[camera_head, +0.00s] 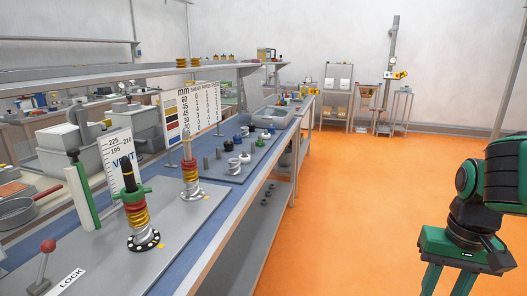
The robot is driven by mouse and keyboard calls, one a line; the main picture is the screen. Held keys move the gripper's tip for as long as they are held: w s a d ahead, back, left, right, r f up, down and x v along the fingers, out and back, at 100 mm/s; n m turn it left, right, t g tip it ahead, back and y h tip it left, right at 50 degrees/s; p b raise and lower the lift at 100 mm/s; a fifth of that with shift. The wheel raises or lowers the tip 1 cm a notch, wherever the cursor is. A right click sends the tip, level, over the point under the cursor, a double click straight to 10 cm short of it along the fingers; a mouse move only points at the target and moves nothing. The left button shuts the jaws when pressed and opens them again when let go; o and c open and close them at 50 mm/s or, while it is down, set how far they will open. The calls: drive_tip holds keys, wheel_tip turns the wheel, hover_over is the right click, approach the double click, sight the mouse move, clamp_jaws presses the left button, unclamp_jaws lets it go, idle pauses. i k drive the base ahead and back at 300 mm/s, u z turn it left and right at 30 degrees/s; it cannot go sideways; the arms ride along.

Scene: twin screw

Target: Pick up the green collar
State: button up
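A green collar (131,196) with side arms sits around the nearer upright post (127,172), above red and yellow rings (138,217). The post rises from a round black base (143,240) on the grey bench plate. Another green piece (260,143) lies among small parts farther along the bench. My gripper (449,284) hangs at the lower right, over the orange floor and well away from the bench. Its two green fingers are apart with floor showing between them. Their tips are cut off by the picture's bottom edge.
A second ringed post (190,178) stands behind the nearer one. The orange floor (350,210) between bench and arm is clear.

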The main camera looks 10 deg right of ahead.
sight(259, 144)
drive_tip(key=z, duration=0.4)
drive_tip(key=i, duration=0.65)
drive_tip(key=z, duration=0.7)
drive_tip(key=i, duration=1.1)
drive_tip(key=u, duration=0.25)
drive_tip(key=i, duration=1)
drive_tip(key=u, duration=1.05)
drive_tip(key=i, duration=0.35)
drive_tip(key=u, duration=0.15)
